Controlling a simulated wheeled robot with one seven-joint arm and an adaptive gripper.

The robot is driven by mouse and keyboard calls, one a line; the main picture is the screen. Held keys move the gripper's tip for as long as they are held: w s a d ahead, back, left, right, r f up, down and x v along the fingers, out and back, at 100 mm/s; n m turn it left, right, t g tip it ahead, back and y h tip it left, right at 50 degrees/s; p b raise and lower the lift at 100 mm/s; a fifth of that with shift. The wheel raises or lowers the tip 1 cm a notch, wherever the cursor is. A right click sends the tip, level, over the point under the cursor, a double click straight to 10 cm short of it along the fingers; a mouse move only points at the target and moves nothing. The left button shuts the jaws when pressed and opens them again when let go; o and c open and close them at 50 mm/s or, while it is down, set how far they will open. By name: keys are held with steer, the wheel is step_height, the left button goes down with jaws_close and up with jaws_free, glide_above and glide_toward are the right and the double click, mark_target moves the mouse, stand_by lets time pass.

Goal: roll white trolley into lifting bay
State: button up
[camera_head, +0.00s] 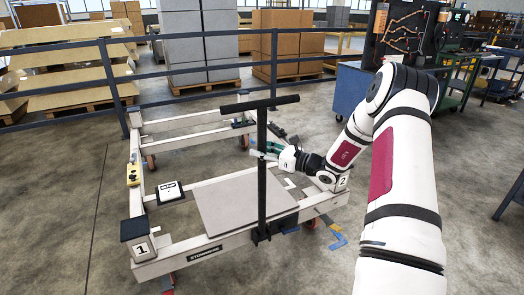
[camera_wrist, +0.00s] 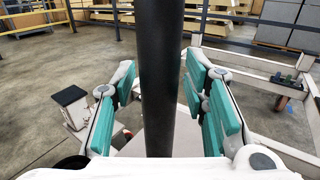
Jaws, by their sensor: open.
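The white trolley (camera_head: 215,243) is a low wheeled frame with a flat grey plate (camera_head: 240,200). Its front corners carry numbers 1 and 2. A black upright post (camera_head: 262,185) with a T-bar (camera_head: 260,103) rises from its front beam. My gripper (camera_head: 266,150) reaches in from the right at the post's middle height. In the wrist view, the black post (camera_wrist: 161,60) stands between the green-padded fingers of my gripper (camera_wrist: 160,90), with gaps on both sides. The fingers are open. I cannot identify the lifting bay for certain.
A dark railing (camera_head: 110,85) runs behind the trolley, with stacked boxes and pallets beyond it. Blue tape (camera_head: 338,238) marks the floor by the trolley's right front corner. A blue cabinet (camera_head: 350,88) stands at the back right. The floor at left is clear.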

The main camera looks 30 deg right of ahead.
steer(key=shift+s, duration=0.1)
steer(key=v, duration=1.2)
stand_by(0.4)
